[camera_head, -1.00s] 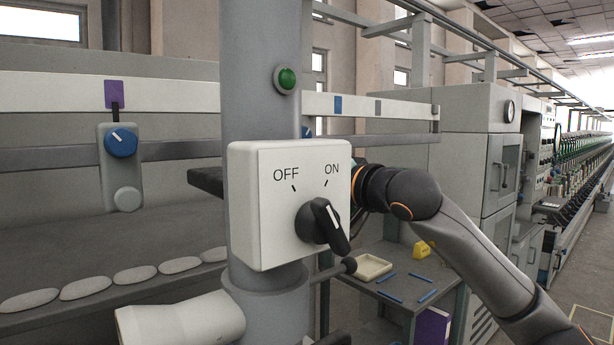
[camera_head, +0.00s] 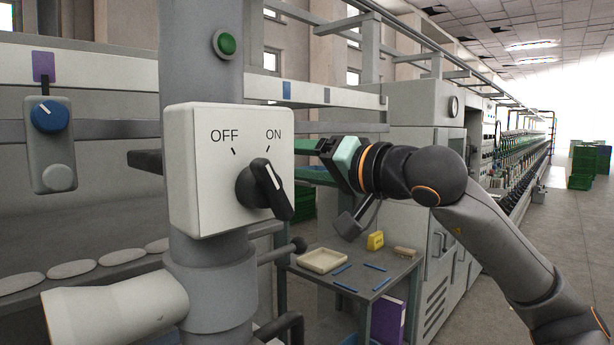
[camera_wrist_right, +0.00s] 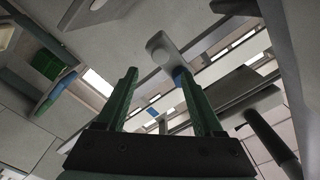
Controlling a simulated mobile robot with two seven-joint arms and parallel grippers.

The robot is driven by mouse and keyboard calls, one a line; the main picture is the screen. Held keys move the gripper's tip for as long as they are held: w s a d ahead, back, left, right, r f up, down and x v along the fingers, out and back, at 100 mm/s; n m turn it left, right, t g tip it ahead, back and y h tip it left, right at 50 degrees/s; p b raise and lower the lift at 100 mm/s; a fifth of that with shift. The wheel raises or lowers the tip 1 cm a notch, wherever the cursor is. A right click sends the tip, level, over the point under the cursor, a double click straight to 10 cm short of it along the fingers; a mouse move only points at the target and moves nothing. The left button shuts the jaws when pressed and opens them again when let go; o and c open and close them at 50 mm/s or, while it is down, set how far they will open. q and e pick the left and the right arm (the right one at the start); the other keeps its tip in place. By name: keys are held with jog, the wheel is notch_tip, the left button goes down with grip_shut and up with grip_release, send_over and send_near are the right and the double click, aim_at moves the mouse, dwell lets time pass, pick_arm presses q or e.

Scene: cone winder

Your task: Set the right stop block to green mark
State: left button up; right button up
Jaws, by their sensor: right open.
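A grey stop block (camera_head: 52,165) with a blue knob hangs on the rail at the left of the head view, below a purple mark (camera_head: 43,67). I cannot make out a second stop block there; the column and switch box cover part of the rail. My right gripper (camera_wrist_right: 157,73) has two green fingers, spread and empty in the right wrist view. Beyond its right fingertip is a pale block with a blue part (camera_wrist_right: 163,50); I cannot tell which block it is. A green patch (camera_wrist_right: 46,63) shows at left. In the head view the fingers are partly behind the switch box. My left gripper is out of view.
A grey column (camera_head: 208,270) carries a green button (camera_head: 226,43) and a white OFF/ON switch box (camera_head: 205,185) with a black knob, close in front. Blue and grey marks sit on the white rail (camera_head: 360,100). A small table (camera_head: 385,275) with a tray stands below right.

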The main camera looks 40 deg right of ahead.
jog(key=shift+s+b, duration=0.35)
jog(key=shift+s, duration=1.05)
jog(key=shift+d, duration=0.1)
